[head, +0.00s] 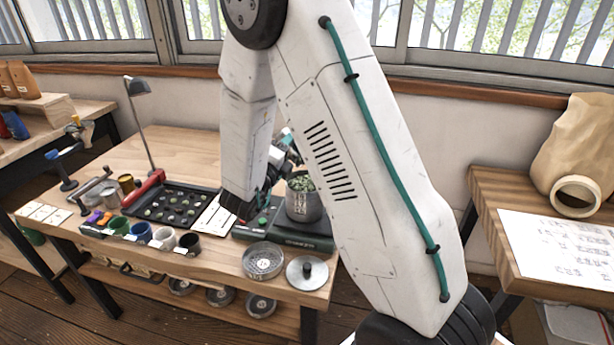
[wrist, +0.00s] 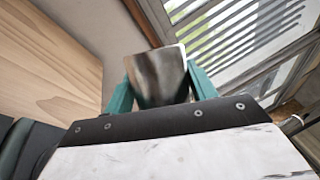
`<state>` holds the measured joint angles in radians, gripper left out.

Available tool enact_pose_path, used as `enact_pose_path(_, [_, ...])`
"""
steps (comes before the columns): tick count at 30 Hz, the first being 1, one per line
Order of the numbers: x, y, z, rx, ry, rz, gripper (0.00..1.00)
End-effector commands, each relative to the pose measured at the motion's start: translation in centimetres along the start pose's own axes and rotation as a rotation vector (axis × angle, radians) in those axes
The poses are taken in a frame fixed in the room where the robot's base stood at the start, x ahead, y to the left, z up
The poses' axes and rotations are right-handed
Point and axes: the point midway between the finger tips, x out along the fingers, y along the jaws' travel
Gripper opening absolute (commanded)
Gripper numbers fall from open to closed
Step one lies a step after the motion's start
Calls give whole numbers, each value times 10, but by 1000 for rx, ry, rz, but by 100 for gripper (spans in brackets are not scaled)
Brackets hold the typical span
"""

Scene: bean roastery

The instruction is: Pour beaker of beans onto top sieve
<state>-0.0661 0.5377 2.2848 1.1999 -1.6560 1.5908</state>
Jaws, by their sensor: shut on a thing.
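My gripper (wrist: 160,82) is shut on a metal beaker (wrist: 158,66), with a teal finger on each side of it in the wrist view. The beaker looks tilted, and its inside cannot be seen there. In the head view my arm hides most of the gripper, which is just above and left of the sieve stack. The metal sieve stack (head: 303,206) stands on a dark shaker base (head: 298,238), partly behind my arm. Green beans (head: 301,183) lie in its top sieve.
A loose sieve (head: 263,260) and a round lid with a knob (head: 307,272) lie at the bench's front edge. A black sorting tray (head: 172,206), several cups and a lamp (head: 140,110) are to the left. A side table (head: 500,190) stands right.

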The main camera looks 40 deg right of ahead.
Motion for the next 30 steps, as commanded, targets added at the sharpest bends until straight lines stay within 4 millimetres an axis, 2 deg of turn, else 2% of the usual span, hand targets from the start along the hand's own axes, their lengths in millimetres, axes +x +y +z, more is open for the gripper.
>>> enact_pose_path(30, [-2,1,-5,82,8,-25,27])
